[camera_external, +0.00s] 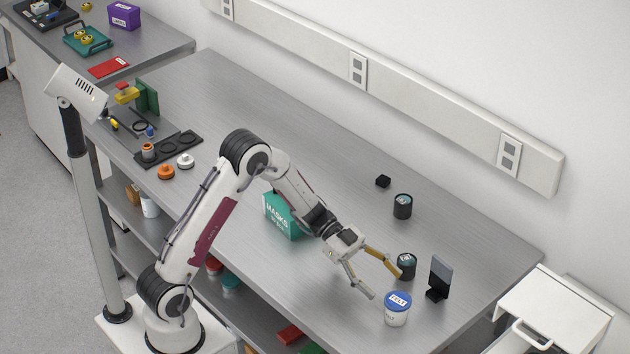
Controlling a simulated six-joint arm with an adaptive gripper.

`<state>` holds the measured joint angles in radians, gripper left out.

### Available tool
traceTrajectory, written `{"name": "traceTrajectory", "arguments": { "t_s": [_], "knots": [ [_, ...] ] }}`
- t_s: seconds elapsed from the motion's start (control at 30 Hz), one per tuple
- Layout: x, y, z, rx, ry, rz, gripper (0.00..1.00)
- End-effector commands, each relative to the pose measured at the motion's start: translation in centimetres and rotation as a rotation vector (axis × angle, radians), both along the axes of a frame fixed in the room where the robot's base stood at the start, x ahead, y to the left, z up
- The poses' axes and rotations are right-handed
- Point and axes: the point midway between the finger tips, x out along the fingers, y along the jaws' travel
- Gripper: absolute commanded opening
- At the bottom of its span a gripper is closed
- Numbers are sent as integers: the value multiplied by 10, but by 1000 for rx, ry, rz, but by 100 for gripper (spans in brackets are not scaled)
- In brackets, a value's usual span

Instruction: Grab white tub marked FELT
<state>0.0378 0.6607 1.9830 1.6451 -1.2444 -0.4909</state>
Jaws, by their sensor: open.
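The white tub marked FELT (397,315) stands upright near the front right edge of the steel table. It has a blue lid with a white label. My gripper (382,283) is open and empty, its two fingers spread and pointing down and right toward the tub. The fingertips are up and to the left of the tub in the picture. No contact with the tub can be made out. The right fingertip appears close to a black canister; I cannot tell if they touch.
The black canister (406,267) and a dark upright stand (438,279) are close behind the tub. Another black canister (402,207) and a small black block (383,181) are farther back. A green MASKS box (283,216) sits behind my arm. The steel table (480,240) is clear at the right.

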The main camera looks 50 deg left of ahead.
Motion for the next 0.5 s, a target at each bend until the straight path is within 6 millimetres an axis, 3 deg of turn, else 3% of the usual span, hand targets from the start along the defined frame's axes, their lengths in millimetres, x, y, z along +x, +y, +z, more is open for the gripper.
{"name": "traceTrajectory", "arguments": {
  "t_s": [0.17, 0.5],
  "knots": [
    [-12, -3, -6, -21, 32, -47, 65],
    [-12, -3, -6, -22, 33, -49, 65]
  ]
}}
